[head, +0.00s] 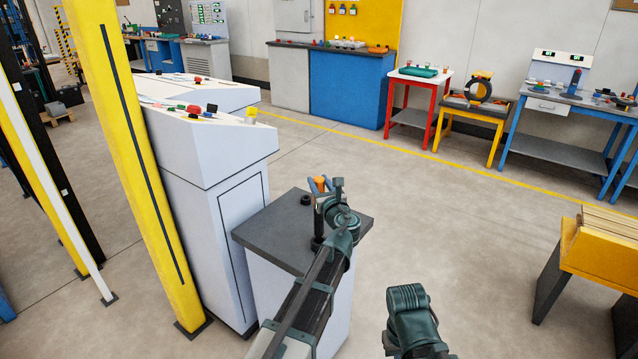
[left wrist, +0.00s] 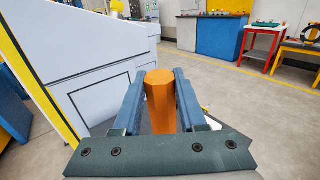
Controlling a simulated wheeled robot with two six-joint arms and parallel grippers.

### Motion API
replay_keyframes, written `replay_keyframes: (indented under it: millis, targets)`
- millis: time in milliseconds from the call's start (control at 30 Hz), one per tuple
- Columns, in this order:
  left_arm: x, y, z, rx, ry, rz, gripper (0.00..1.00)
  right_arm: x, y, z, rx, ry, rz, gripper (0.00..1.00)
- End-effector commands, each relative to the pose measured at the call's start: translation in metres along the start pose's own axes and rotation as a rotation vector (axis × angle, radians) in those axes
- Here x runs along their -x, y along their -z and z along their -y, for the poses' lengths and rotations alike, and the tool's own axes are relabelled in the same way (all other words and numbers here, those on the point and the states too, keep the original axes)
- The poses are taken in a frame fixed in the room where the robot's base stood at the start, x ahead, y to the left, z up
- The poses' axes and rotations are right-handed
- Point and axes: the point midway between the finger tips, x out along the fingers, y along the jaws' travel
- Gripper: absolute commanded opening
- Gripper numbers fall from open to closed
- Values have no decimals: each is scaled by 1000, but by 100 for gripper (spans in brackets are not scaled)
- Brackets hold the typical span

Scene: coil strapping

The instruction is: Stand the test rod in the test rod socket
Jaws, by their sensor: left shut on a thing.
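The orange test rod (left wrist: 160,103) stands between the blue fingers of my left gripper (left wrist: 158,98) in the left wrist view. The fingers are shut on its sides. In the head view, the orange top of the rod (head: 319,183) shows between the fingertips of my left gripper (head: 320,186), above the dark top of a small pedestal (head: 268,238). A small dark round piece (head: 305,199), perhaps the test rod socket, is on that top just left of the gripper. The rod's lower end is hidden. My right gripper's fingers are out of view.
A white control console (head: 215,150) with buttons stands left of the pedestal, close to the left gripper. A yellow post (head: 130,150) is further left. A yellow-sided bench (head: 605,250) is at the right. The floor between is clear.

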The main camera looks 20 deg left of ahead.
Motion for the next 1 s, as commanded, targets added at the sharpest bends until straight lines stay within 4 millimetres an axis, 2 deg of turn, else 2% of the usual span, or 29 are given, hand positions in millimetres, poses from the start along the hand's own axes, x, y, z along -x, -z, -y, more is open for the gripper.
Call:
replay_keyframes:
  millis: [900, 933, 1000]
  targets:
    - [0, 28, 0, 0, 0, 0, 0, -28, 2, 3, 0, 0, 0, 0]
    - [0, 26, 0, 0, 0, 0, 44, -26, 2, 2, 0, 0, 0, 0]
    - [0, 26, 0, 0, 0, 0, 57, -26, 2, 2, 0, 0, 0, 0]
